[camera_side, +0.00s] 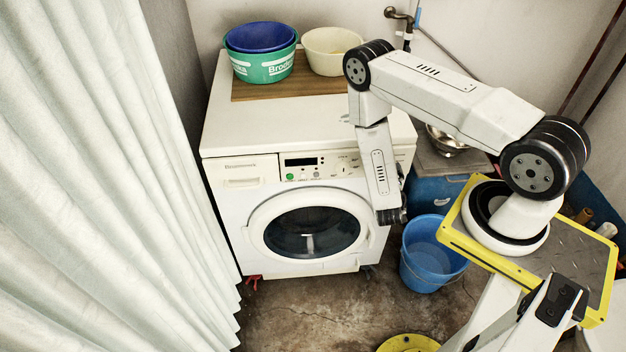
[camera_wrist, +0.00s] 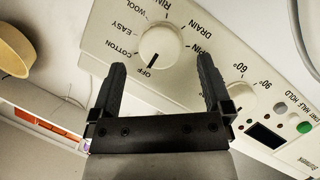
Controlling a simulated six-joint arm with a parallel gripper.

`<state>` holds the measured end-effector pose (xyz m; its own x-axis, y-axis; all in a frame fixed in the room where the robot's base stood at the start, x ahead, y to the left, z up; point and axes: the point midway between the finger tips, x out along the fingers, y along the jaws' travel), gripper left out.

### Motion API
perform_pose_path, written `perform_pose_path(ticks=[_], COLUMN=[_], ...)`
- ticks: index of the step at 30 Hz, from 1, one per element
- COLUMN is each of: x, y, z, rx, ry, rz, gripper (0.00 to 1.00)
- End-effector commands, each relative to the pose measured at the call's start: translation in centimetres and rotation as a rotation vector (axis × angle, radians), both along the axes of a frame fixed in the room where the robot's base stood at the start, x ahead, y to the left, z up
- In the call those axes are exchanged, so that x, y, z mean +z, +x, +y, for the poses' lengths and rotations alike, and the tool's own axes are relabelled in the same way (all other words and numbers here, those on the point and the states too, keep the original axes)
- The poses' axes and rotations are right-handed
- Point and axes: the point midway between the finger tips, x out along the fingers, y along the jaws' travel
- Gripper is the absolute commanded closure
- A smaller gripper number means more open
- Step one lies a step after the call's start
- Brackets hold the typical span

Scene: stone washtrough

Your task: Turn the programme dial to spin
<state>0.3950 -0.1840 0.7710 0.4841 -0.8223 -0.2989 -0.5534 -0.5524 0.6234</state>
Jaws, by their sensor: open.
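The programme dial (camera_wrist: 161,46) is a round cream knob on the washing machine's panel, lettered OFF, COTTON, EASY, WOOL, RINSE, DRAIN and SPIN around it. Its dark mark points at OFF. The SPIN label is partly covered by a finger. In the side view the dial (camera_side: 342,167) is small, on the right part of the panel of the white washing machine (camera_side: 240,205). My gripper (camera_wrist: 161,63) is open and empty, its two black fingers spread below and either side of the dial in the wrist view. I cannot tell their distance from the panel. In the side view my arm mostly hides the gripper.
A temperature dial (camera_wrist: 238,104) lies partly behind the right finger, near the display (camera_wrist: 264,135) and green button (camera_wrist: 304,127). Green and blue tubs (camera_side: 262,68) and a cream basin (camera_side: 330,50) stand on the machine. A blue bucket (camera_side: 425,262) stands on the right; a curtain (camera_side: 100,180) hangs left.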

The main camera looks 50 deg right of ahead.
Motion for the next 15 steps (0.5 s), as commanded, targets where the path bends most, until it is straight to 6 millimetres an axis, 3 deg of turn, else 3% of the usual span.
perform_pose_path(ticks=[7, 15], x=[-0.6, -0.8], y=[0.9, 1.3], z=[-1.7, -2.1], rx=[-0.002, 0.001], ry=[0.0, 0.001], rz=[0.0, 0.0], gripper=[0.0, 0.0])
